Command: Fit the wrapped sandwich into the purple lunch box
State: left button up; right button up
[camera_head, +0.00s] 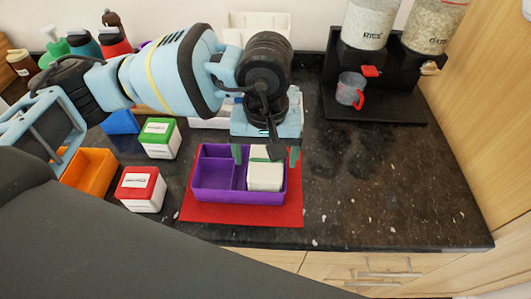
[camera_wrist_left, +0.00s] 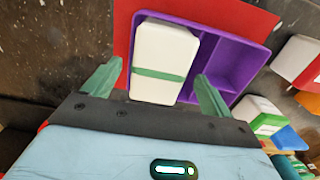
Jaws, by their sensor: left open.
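The purple lunch box (camera_head: 216,182) sits on a red mat (camera_head: 240,216) on the dark counter. It has several compartments. The white wrapped sandwich (camera_head: 265,178), with a green band, is in the box's right compartment in the head view. In the left wrist view the sandwich (camera_wrist_left: 164,52) lies at the left of the box (camera_wrist_left: 255,55), and its near end covers part of the box's rim. My left gripper (camera_head: 266,155) is open, with its green fingertips above the box, on either side of the sandwich. I cannot tell whether they touch it. My right gripper is not in view.
A red-lidded container (camera_head: 141,189), a green-lidded container (camera_head: 159,138) and an orange box (camera_head: 92,170) stand left of the mat. Dispensers (camera_head: 366,24) and a cup (camera_head: 350,89) stand on a black stand at the back right. The counter right of the mat is clear.

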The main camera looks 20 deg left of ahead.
aim_at(266, 161)
pick_arm(q)
notch_tip(266, 161, up, 12)
dwell(0.4)
jog(key=shift+f, duration=0.1)
dwell(0.3)
